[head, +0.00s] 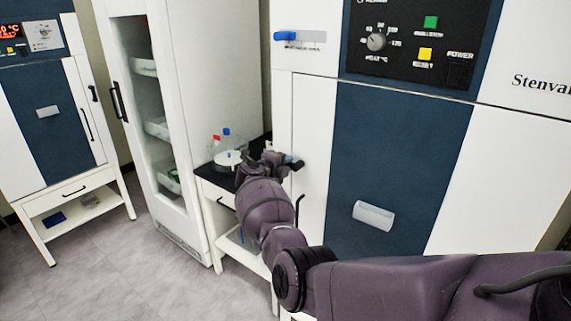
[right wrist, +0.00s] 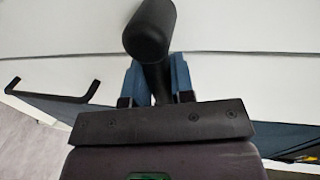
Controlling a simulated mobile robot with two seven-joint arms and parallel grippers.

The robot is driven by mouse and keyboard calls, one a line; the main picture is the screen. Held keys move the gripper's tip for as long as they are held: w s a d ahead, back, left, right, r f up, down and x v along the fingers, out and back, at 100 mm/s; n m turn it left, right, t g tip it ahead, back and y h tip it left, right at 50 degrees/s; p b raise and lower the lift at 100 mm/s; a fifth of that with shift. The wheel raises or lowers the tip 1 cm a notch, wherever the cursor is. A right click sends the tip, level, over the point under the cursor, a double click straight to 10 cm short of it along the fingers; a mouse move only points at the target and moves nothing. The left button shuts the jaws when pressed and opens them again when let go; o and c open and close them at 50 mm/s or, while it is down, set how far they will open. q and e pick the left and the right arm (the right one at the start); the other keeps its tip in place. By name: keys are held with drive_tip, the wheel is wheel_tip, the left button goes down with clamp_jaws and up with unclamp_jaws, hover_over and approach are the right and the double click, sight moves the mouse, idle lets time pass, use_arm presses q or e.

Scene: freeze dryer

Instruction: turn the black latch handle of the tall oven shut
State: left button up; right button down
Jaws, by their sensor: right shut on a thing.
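The tall oven (head: 395,170) fills the right half of the head view, with a white and dark blue front that looks closed. My right gripper (head: 288,163) is at the left edge of its door. In the right wrist view, the black latch handle (right wrist: 150,32) has a thick rounded end and a narrower neck. The blue fingers of my right gripper (right wrist: 153,82) are shut around that neck. In the head view my gripper and wrist largely hide the latch. My left gripper is in neither view.
A thin black door handle (right wrist: 55,93) is beside the gripper in the right wrist view. A low table (head: 207,188) with glassware stands left of the oven. A tall white glass-door cabinet (head: 212,80) is further left. The floor (head: 110,260) at lower left is clear.

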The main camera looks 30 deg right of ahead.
drive_tip(key=c, duration=1)
unclamp_jaws()
